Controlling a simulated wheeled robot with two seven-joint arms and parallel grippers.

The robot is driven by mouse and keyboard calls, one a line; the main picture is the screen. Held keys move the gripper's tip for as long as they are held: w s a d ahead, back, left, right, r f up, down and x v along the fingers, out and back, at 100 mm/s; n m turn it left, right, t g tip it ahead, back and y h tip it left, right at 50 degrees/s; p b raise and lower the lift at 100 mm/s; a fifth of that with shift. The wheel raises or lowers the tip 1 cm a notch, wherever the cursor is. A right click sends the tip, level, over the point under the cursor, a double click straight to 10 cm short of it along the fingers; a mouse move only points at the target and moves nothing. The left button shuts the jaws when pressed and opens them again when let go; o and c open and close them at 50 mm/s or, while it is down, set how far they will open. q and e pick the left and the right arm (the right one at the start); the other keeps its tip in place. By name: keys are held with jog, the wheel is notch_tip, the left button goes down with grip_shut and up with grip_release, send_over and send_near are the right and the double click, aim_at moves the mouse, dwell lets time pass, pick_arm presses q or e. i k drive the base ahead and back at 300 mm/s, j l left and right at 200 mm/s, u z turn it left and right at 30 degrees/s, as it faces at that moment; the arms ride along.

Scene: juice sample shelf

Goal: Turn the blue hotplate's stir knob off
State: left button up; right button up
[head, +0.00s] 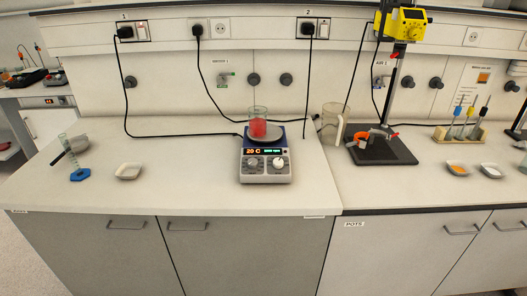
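The blue hotplate (244,142) stands on the bench at the middle of the head view. A glass beaker with red liquid (258,129) stands on the round top plate. Neither of my grippers is in view.
A clear jug (331,124) and a dark stand with a yellow device (408,24) are to the right. A white dish (129,171) and a cylinder on a blue foot (79,174) are to the left. Black cables hang behind. The bench before the hotplate is clear.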

aim_at(278, 163)
jog(key=i+l+u, duration=0.1)
jog(key=i+u, duration=0.25)
jog(key=i+l+u, duration=0.2)
jog(key=u, duration=0.15)
jog(key=i+l+u, duration=0.2)
jog(key=u, duration=0.15)
